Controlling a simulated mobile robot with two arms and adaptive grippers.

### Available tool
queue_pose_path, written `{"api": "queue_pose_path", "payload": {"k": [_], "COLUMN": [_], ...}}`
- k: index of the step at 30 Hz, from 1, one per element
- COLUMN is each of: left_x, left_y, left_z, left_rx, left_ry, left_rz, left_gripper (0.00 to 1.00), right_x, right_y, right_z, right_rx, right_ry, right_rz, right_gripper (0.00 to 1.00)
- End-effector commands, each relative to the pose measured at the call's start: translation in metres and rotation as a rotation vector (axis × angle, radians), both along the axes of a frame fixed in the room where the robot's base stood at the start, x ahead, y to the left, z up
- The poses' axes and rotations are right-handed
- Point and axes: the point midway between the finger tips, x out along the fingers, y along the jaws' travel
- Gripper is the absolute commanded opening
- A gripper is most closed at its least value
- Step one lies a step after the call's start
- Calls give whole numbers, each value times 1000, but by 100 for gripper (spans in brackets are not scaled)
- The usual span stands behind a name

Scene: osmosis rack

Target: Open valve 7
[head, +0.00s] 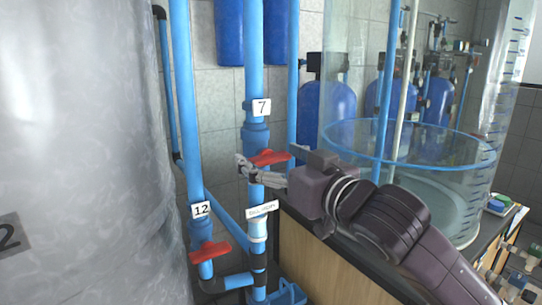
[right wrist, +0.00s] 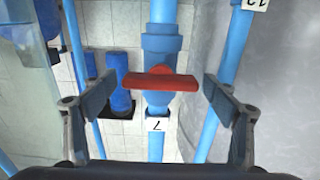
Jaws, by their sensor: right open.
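Valve 7 is on a vertical blue pipe, with a white tag (head: 261,107) reading 7 above its red handle (head: 268,158). In the right wrist view the picture is upside down, and the red handle (right wrist: 161,82) lies crosswise over the blue pipe (right wrist: 162,45), slightly tilted. My right gripper (head: 243,168) reaches in from the right at the handle's level. In the right wrist view its fingers (right wrist: 158,88) are open, one on each side of the handle, with gaps between. My left gripper is not in view.
A second red valve handle (head: 209,252), tagged 12 (head: 201,209), sits lower left on a neighbouring pipe. A large grey tank (head: 80,150) fills the left. A clear cylindrical tank (head: 460,190) stands on a counter at right. Blue pipes run close by.

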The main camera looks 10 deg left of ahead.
Motion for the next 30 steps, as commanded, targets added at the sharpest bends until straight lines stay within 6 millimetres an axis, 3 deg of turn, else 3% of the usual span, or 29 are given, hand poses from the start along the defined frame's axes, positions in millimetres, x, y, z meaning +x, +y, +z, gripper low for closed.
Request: {"api": "queue_pose_path", "payload": {"k": [2,12,22,30], "left_x": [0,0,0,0], "left_y": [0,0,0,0], "left_z": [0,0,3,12], "left_rx": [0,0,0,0], "left_ry": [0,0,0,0], "left_rz": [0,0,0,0], "left_gripper": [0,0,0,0], "right_x": [0,0,0,-1], "right_y": [0,0,0,0], "right_z": [0,0,1,2], "right_rx": [0,0,-36,-161], "right_ry": [0,0,-35,-162], "right_rz": [0,0,0,0], "right_gripper": [74,38,38,38]}}
